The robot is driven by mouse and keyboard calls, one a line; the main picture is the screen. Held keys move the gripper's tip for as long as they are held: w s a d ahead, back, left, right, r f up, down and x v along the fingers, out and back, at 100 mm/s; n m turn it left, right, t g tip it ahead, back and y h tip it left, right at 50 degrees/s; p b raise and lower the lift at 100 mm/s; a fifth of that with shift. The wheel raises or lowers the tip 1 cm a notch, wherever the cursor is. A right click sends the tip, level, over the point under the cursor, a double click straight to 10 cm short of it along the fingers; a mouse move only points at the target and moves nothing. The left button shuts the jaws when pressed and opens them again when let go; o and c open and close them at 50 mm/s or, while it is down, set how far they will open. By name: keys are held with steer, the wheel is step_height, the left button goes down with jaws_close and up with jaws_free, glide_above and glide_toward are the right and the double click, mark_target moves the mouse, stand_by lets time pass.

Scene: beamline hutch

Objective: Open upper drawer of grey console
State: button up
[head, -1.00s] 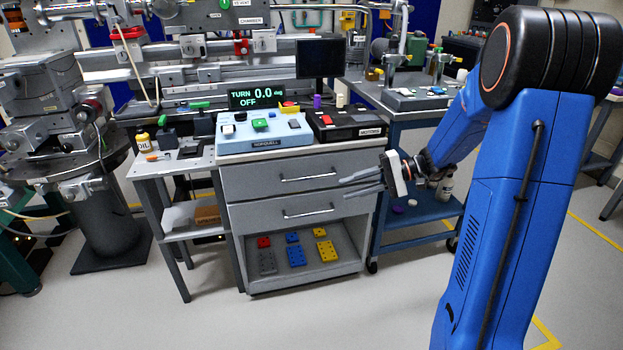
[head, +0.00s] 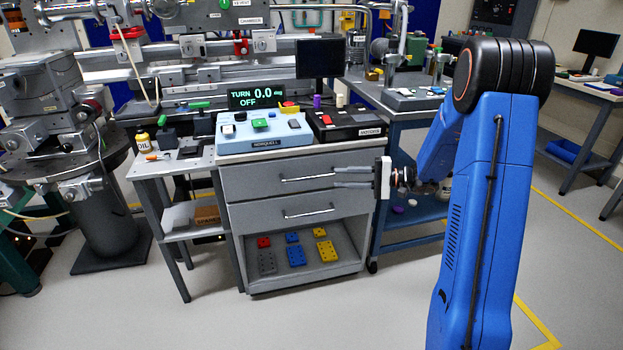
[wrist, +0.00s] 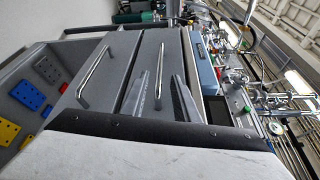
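The grey console (head: 232,215) has two closed drawers above an open shelf. The upper drawer (head: 255,176) has a silver bar handle (head: 308,178), which also shows in the wrist view (wrist: 159,72). The lower drawer (head: 260,215) has a matching handle (head: 308,212), which shows left of the upper one in the wrist view (wrist: 96,76). My gripper (head: 336,177) is open and empty. Its fingertips are at the right end of the upper handle in the head view, one above and one below its line. I cannot tell whether they touch it.
A light blue control box (head: 262,134) and a black box (head: 345,124) stand on the console top. Colored blocks (head: 295,250) lie on the open shelf. A small side table (head: 170,165) stands left, a blue cart (head: 412,220) right. The floor in front is clear.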

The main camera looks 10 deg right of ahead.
mark_target(311, 178)
steer(key=x, duration=1)
steer(key=shift+w+a+f, duration=0.1)
steer(key=shift+w+a, duration=0.05)
steer(key=shift+a, duration=0.2)
steer(key=shift+c, duration=0.7)
jaws_close()
